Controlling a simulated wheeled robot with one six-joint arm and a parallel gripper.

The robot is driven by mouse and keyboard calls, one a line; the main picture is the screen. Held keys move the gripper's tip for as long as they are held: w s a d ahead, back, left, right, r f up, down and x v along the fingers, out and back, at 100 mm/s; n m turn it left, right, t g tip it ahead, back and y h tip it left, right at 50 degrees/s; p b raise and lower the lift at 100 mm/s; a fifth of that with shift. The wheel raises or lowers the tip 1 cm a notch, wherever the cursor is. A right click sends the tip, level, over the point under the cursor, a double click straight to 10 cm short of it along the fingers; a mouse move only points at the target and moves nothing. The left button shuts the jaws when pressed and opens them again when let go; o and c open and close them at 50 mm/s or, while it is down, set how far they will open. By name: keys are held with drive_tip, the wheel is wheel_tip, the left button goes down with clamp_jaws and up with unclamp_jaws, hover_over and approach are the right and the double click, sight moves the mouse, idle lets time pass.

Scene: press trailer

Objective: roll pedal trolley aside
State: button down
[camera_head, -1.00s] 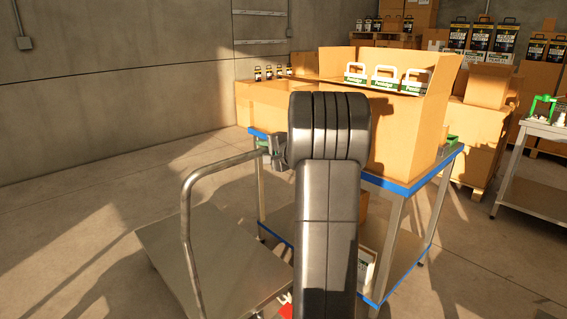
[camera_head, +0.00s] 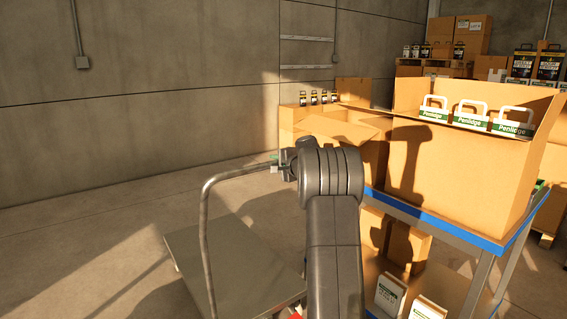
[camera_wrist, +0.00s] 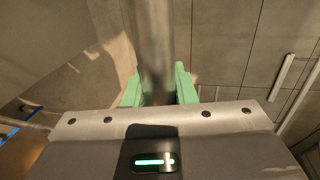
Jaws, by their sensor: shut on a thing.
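The pedal trolley is a flat grey platform (camera_head: 225,262) low on the floor, with a bent metal push handle (camera_head: 206,235) rising at its left side. My gripper (camera_wrist: 160,88) has green fingers, one on each side of the handle's metal tube (camera_wrist: 152,45) in the wrist view, and is shut on it. In the head view my gripper (camera_head: 278,164) is small at the handle's upper right end, partly hidden by my arm. My arm also hides part of the platform's right side.
A blue-edged table (camera_head: 440,222) stands close at right, bearing a large open carton (camera_head: 455,165) with white-handled green packages (camera_head: 470,114). Cartons and white packages (camera_head: 390,294) sit on its lower shelf. Bare floor (camera_head: 90,240) lies at left, up to the concrete wall (camera_head: 150,120).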

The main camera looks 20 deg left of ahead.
drive_tip(key=shift+r+p+x, duration=0.15)
drive_tip(key=shift+p+x, duration=0.05)
drive_tip(key=shift+x, duration=0.55)
drive_tip(key=shift+r+p+x, duration=0.15)
drive_tip(key=shift+p+x, duration=0.05)
drive_tip(key=shift+x, duration=0.55)
drive_tip(key=shift+w, duration=0.1)
drive_tip(key=c, duration=1.2)
unclamp_jaws()
drive_tip(key=shift+d, duration=0.1)
drive_tip(key=b+v, duration=0.3)
drive_tip(key=v, duration=1)
drive_tip(key=shift+s+d, duration=0.2)
drive_tip(key=shift+s, duration=0.1)
drive_tip(key=shift+a+r, duration=0.1)
drive_tip(key=p+x, duration=0.2)
drive_tip(key=x, duration=1.1)
drive_tip(key=shift+w+p, duration=0.2)
drive_tip(key=shift+p, duration=0.2)
